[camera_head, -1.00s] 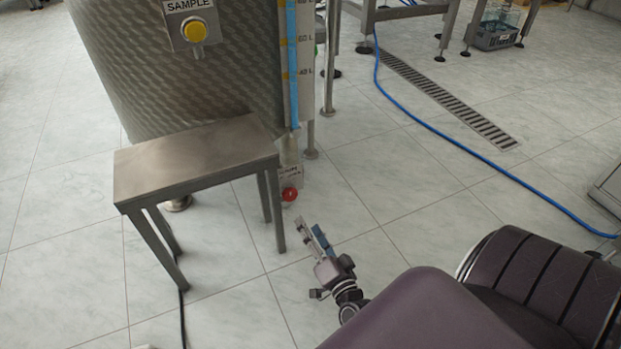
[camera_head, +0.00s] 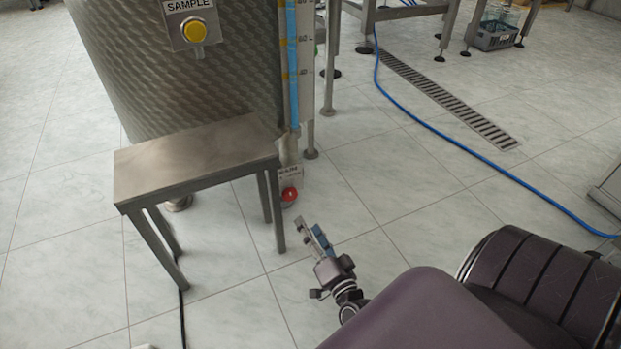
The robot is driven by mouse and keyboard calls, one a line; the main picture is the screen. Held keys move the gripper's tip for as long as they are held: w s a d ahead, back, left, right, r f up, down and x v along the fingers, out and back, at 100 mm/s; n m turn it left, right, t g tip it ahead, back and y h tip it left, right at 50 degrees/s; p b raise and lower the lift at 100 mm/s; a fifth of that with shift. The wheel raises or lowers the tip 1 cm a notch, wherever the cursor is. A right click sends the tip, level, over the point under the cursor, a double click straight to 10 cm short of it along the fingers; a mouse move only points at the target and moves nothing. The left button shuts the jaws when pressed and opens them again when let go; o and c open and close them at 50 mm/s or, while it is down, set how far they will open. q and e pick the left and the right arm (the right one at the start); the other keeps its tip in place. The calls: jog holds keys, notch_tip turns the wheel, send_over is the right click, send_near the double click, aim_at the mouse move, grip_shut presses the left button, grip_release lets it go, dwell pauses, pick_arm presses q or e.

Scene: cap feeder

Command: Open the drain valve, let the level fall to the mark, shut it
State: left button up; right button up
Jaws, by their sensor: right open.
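The steel tank (camera_head: 180,75) stands at the upper left. Its sight gauge (camera_head: 292,65) has a blue column beside a white litre scale with yellow marks. The column's top is out of frame. The drain valve's red knob (camera_head: 289,195) is low beside the tank's foot, behind the step stool's right legs, with a partly hidden label (camera_head: 291,173) above it. My right gripper (camera_head: 311,232) is open and empty, in front of and a little right of the red knob, apart from it. My left gripper is not in view.
A metal step stool (camera_head: 195,160) stands in front of the tank, close left of the valve. A blue hose (camera_head: 440,134) and floor drain (camera_head: 450,100) lie at right. Floor right of the valve is clear.

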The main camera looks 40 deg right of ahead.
dwell(0.5)
jog(key=n+b, duration=0.4)
jog(key=n, duration=0.6)
send_near(291, 197)
jog(key=w, duration=0.2)
jog(key=b+x, duration=0.1)
jog(key=x, duration=0.1)
jog(key=b+x, duration=0.1)
jog(key=x, duration=0.2)
jog(key=b+x, duration=0.2)
jog(key=shift+w+d+f, duration=0.1)
jog(key=shift+d, duration=0.25)
jog(key=shift+w+d, duration=0.1)
jog(key=shift+w, duration=0.4)
